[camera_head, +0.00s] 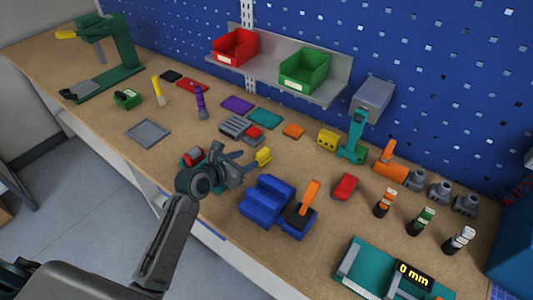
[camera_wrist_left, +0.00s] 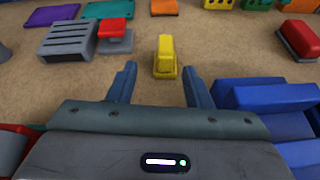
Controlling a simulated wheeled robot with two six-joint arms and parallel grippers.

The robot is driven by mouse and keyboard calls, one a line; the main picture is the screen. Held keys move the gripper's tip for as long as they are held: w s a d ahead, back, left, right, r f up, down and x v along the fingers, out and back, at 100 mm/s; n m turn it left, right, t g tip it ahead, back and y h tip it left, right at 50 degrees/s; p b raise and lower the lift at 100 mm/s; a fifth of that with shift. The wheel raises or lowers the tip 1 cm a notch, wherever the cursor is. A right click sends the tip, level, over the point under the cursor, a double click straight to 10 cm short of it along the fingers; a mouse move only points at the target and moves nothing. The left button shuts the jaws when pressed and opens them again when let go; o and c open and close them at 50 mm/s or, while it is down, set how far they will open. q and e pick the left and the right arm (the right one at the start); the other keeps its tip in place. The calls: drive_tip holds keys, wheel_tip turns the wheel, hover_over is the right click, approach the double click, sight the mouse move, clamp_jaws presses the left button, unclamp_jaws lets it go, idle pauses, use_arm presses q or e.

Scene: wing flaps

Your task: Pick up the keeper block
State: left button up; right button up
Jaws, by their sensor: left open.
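A small yellow block (camera_head: 263,157) with a wider foot stands upright on the bench. It is probably the keeper block, but no label shows. In the left wrist view the yellow block (camera_wrist_left: 166,57) is straight ahead, slightly right of the middle of the jaws. My left gripper (camera_head: 245,163) is open and empty, low over the bench, with its fingers pointing toward the block. In the left wrist view its fingertips (camera_wrist_left: 159,68) are apart, and the block appears just beyond them, not held. My right gripper is not in view.
A blue stepped block (camera_head: 266,198) stands close to the right of the gripper. A grey ribbed block (camera_head: 236,126) and a small red-topped block (camera_head: 253,133) lie behind. A yellow block with holes (camera_head: 328,139) stands farther back.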

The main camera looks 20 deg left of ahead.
sight(258, 156)
use_arm(q)
drive_tip(key=shift+d+n, duration=0.3)
drive_tip(key=shift+d, duration=0.1)
drive_tip(key=shift+w+d+f+h, duration=0.15)
drive_tip(key=shift+w+d+h, duration=0.1)
drive_tip(key=shift+h, duration=0.15)
drive_tip(key=x, duration=0.4)
drive_tip(key=shift+w+f+p, duration=0.15)
drive_tip(key=shift+w+p, duration=0.1)
drive_tip(key=shift+p, duration=0.1)
drive_tip(key=shift+w+d+f, duration=0.15)
drive_tip(key=shift+w+f, duration=0.05)
drive_tip(key=shift+w, duration=0.25)
drive_tip(key=x, duration=0.2)
drive_tip(key=p+x, duration=0.1)
drive_tip(key=x, duration=0.1)
drive_tip(key=shift+w+f, duration=0.15)
drive_tip(key=shift+f, duration=0.2)
drive_tip(key=c, duration=0.8)
